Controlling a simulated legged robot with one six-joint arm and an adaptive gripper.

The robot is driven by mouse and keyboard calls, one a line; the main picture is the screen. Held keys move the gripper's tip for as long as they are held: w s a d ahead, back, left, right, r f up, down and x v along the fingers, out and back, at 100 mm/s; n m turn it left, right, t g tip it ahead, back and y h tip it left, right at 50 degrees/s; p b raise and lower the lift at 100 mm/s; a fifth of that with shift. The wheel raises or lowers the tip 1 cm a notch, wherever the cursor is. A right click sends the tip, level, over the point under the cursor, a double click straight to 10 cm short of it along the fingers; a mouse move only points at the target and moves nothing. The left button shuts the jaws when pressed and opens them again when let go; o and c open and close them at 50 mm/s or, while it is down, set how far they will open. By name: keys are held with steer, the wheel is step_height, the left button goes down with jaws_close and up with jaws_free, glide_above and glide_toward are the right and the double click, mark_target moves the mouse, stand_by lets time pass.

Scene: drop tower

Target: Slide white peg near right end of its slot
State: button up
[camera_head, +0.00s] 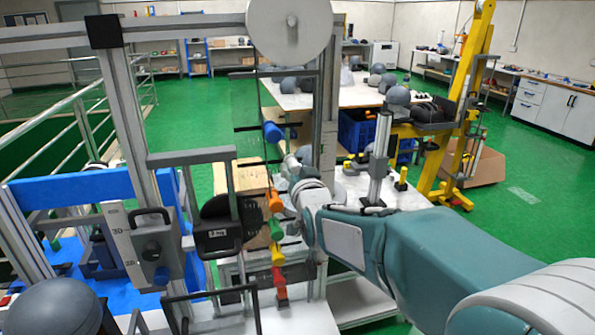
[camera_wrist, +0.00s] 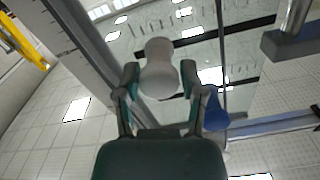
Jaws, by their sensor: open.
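The white peg (camera_wrist: 158,68) has a rounded, waisted shape and sits between the two fingertips of my gripper (camera_wrist: 159,74) in the wrist view. My gripper is open around it, with one finger on each side; I cannot tell whether either finger touches it. In the head view my gripper (camera_head: 290,165) is at the peg column, just below the blue peg (camera_head: 272,131). The blue peg also shows in the wrist view (camera_wrist: 215,112), beside the right finger. The white peg's slot is not clearly seen.
Below my gripper are an orange peg (camera_head: 275,200), a green peg (camera_head: 276,228), a yellow peg (camera_head: 278,254) and a red peg (camera_head: 279,277). A black weight (camera_head: 219,238) hangs at their left. A metal frame post (camera_head: 130,130) and a large white disc (camera_head: 289,28) stand nearby.

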steer(key=shift+o, duration=0.6)
steer(key=shift+d, duration=0.2)
steer(key=v, duration=1.1)
steer(key=shift+s, duration=0.4)
steer(key=shift+d, duration=0.1)
steer(key=s+d+f+g+h, duration=0.1)
steer(key=s+d+f+g, duration=0.2)
steer(key=s, duration=0.4)
steer(key=s+d+f+g+h, duration=0.2)
steer(key=s+d+f+g, duration=0.2)
steer(key=s, duration=0.4)
steer(key=s+d+f+g+h, duration=0.2)
steer(key=s+d+f+g, duration=0.1)
steer(key=s+d, duration=0.4)
steer(key=shift+s+f+g, duration=0.15)
steer(key=shift+s+g, duration=0.15)
steer(key=shift+g, duration=0.6)
